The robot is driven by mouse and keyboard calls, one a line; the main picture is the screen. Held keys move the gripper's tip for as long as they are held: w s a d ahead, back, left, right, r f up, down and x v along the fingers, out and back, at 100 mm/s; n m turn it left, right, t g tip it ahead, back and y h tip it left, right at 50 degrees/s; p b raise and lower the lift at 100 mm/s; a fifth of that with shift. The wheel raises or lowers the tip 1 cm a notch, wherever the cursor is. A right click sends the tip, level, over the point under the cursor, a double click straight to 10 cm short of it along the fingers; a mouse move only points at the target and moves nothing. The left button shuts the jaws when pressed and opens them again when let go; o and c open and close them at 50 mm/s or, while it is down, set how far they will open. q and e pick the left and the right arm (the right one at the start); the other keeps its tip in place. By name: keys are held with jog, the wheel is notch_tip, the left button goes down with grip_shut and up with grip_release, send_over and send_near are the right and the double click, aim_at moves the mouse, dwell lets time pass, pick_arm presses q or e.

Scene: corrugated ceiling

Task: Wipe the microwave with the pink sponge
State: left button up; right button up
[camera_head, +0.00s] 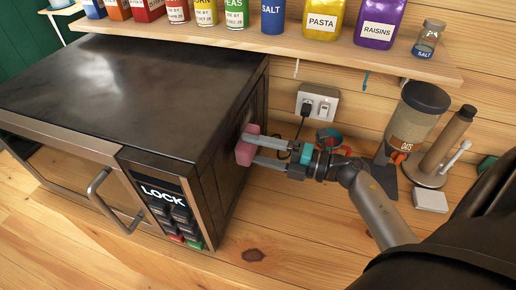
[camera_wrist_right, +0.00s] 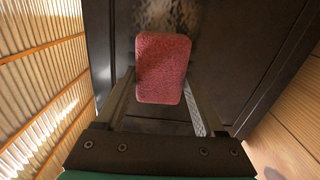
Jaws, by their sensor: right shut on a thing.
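The microwave (camera_head: 130,85) is a dark box with a front handle and a keypad marked LOCK, standing on the wooden counter. My right gripper (camera_head: 250,150) is shut on the pink sponge (camera_head: 245,154), at the microwave's right side panel. In the right wrist view the sponge (camera_wrist_right: 163,68) sits between the two fingers, in front of the dark side panel (camera_wrist_right: 215,50). The sponge appears to touch the panel or be very close to it; I cannot tell which. My left gripper is not in view.
A shelf (camera_head: 400,65) with cans and pouches runs above the microwave's back edge. A wall outlet (camera_head: 317,103) with plugs, an oats dispenser (camera_head: 413,120) and a brown cylinder (camera_head: 448,140) stand to the right. The counter in front (camera_head: 290,240) is clear.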

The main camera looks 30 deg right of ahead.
jog(key=shift+w+a, duration=0.3)
jog(key=shift+w, duration=0.1)
jog(key=shift+w, duration=0.1)
